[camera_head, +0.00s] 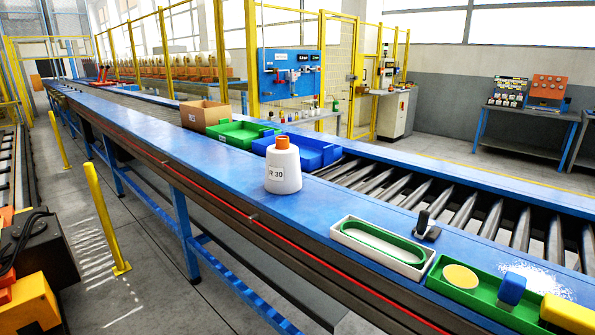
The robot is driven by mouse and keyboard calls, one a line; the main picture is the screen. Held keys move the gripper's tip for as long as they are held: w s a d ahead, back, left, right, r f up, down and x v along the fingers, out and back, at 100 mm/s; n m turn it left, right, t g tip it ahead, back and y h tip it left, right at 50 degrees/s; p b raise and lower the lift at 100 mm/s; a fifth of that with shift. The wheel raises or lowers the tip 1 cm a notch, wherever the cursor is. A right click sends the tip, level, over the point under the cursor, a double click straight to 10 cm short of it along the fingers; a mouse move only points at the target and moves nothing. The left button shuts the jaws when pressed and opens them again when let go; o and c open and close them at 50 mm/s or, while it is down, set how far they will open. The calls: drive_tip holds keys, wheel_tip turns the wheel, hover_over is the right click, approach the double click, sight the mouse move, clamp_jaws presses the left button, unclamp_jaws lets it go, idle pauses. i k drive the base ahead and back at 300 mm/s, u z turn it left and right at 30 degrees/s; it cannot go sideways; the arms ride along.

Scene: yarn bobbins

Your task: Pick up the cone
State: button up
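A white cone (283,170) with an orange top stands upright on the blue conveyor-side table (228,160). It has a label reading "R 30" on its front. Nothing touches it. My gripper does not show clearly in the head view; only orange and dark machine parts appear at the lower left edge, and I cannot tell what they are.
Behind the cone are blue bins (312,154), a green tray (228,141) and a cardboard box (203,115). To its right are a white tray with a green ring (342,233), a black-handled item (425,228) and a green tray (477,294). Rollers (400,195) run behind.

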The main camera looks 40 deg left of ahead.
sight(283, 176)
drive_tip(key=u, duration=1.8)
drive_tip(key=k, duration=0.5)
drive_tip(key=u, duration=0.45)
drive_tip(key=i, duration=0.6)
drive_tip(key=z, duration=0.05)
